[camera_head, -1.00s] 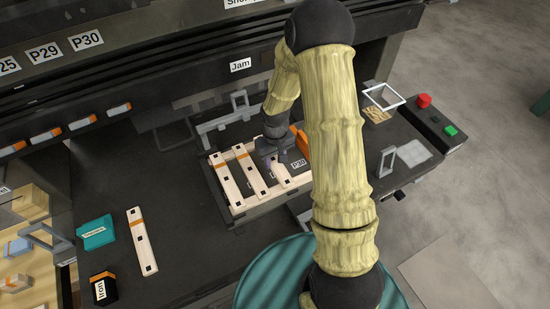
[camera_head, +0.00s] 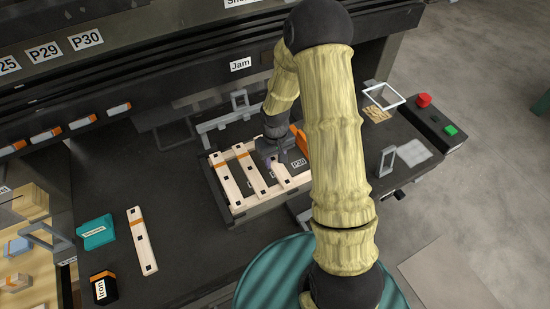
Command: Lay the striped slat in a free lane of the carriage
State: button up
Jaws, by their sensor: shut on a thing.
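The carriage (camera_head: 262,204) is a shallow dark frame with pale rails on the bench. Two pale slats with orange bands, a left one (camera_head: 229,182) and a second one (camera_head: 251,171), lie side by side in its left part. My gripper (camera_head: 271,161) is over the carriage, just right of them, shut on a pale slat (camera_head: 279,182). The gripper and arm hide much of this slat, so its stripe and whether it rests on the carriage cannot be made out. Another pale slat with an orange band (camera_head: 142,242) lies loose on the bench at left.
A teal box (camera_head: 96,232) and a black box labelled Iron (camera_head: 103,288) stand left of the loose slat. An orange block (camera_head: 300,139) is close beside my gripper. Grey clamp frames (camera_head: 240,101) stand behind the carriage. Bench between the loose slat and carriage is clear.

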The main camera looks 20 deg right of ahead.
jog(key=shift+f, duration=0.15)
jog(key=o, duration=1.1)
jog(key=shift+c, duration=0.2)
jog(key=shift+r+p, duration=3.3)
jog(key=shift+r, duration=0.7)
